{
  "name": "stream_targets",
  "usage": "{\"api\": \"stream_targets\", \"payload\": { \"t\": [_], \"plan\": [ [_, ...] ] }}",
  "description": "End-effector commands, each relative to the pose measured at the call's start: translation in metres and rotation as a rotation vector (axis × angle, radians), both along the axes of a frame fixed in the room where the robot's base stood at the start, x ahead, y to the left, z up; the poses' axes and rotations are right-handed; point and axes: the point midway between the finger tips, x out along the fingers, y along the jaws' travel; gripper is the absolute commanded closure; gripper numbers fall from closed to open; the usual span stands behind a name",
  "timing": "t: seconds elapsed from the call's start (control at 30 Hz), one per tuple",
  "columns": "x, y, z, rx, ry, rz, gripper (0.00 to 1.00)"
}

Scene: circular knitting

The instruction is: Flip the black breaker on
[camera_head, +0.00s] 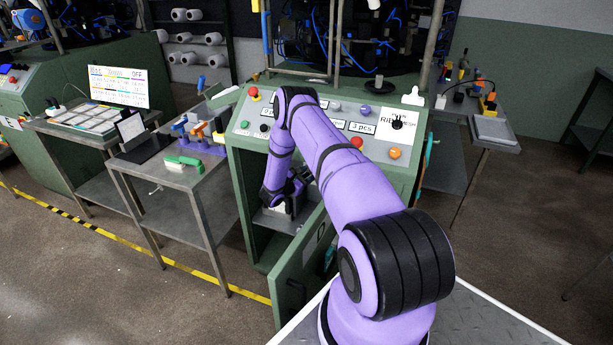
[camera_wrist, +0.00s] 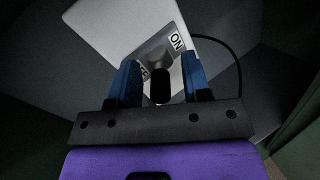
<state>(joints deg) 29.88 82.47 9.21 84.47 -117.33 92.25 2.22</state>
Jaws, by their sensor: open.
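The black breaker (camera_wrist: 161,90) shows in the wrist view as a dark rounded handle between my fingers. It is on a pale grey box (camera_wrist: 105,25) with an ON label (camera_wrist: 177,42) above right and a partly covered OFF label (camera_wrist: 143,71) by the left finger. My gripper (camera_wrist: 160,75) is open, with one blue finger on each side of the handle; I cannot tell whether either touches it. In the head view my gripper (camera_head: 290,192) reaches into the open green cabinet (camera_head: 243,190), and the breaker is hidden there.
The cabinet door (camera_head: 303,265) stands open at the front. A control panel (camera_head: 245,116) with buttons and knobs is above the opening. A black cable (camera_wrist: 236,55) curves right of the box. A steel side table (camera_head: 185,175) stands to the left.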

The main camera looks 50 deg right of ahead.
Motion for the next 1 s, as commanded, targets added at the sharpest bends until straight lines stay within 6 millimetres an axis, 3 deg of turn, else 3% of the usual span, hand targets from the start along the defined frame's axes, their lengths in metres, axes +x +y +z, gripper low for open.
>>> {"api": "stream_targets", "payload": {
  "t": [0.1,0.3,0.67,1.0],
  "plan": [
    [0.0000,0.0001,0.0000,0.000,0.000,0.000,0.56],
    [0.0000,0.0001,0.0001,0.000,0.000,0.000,1.00],
    [-0.0002,0.0005,0.0009,-0.001,0.001,0.021,1.00],
    [-0.0038,0.0015,0.0013,-0.004,0.004,0.151,1.00]
  ]
}}
